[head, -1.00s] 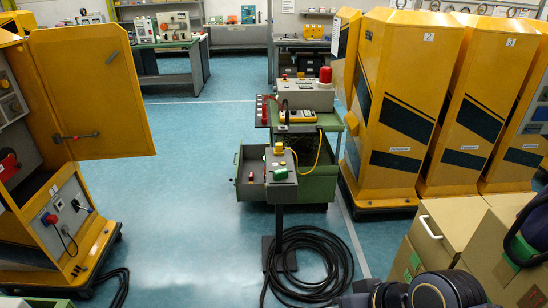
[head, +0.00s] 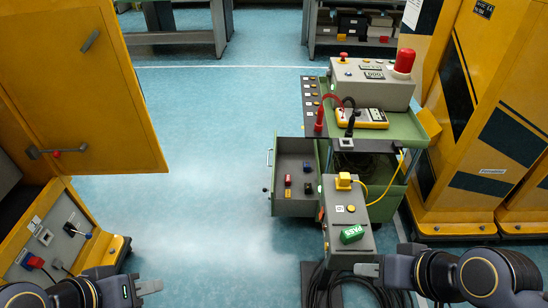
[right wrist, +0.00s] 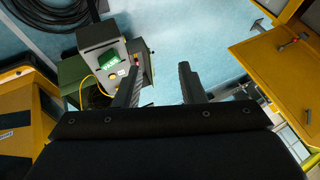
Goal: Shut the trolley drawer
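The green trolley (head: 408,127) stands right of centre in the head view. Its drawer (head: 293,207) is pulled out to the left, with a pale handle (head: 269,158) on its left end and a few small red, yellow and dark items inside. My right gripper (head: 368,269) is low in front of the trolley, apart from the drawer. In the right wrist view its two fingers (right wrist: 158,84) are spread with nothing between them. My left gripper (head: 150,287) is at the lower left, well away from the drawer; its finger gap is not clear.
A grey pedestal box (head: 345,205) with a green PASS label stands in front of the trolley, partly beside the drawer. Black cable (head: 325,282) lies coiled at its foot. Yellow cabinets (head: 470,130) stand right; an open yellow door (head: 90,90) is left. Floor left of the drawer is clear.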

